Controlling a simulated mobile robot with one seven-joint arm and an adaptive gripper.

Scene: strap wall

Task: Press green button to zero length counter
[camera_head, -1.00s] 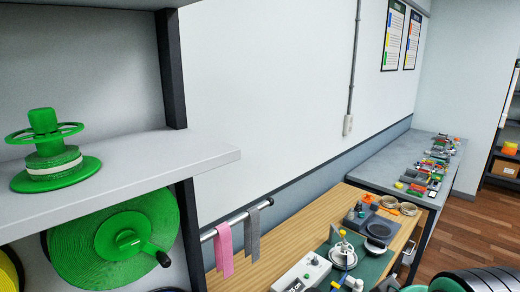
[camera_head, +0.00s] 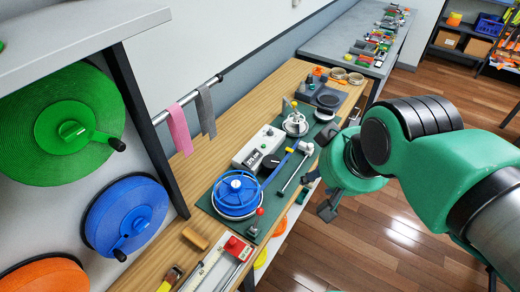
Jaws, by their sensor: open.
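The length counter (camera_head: 258,148) is a white box on the green mat of the wooden bench, with a dark display (camera_head: 253,160) on its near face. A small button (camera_head: 269,132) shows on its top; its green colour is hard to make out at this size. My gripper (camera_head: 327,212) is dark and hangs below my green wrist, over the floor to the right of the bench edge. It is open and apart from the counter. Its fingers are partly hidden by the wrist and show small.
A blue reel (camera_head: 237,194) sits in front of the counter, with a blue strap running past the counter's right side. A red-knobbed lever (camera_head: 259,212) stands on the near mat edge. Shelves with green (camera_head: 60,125) and blue spools are at left. Floor on the right is clear.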

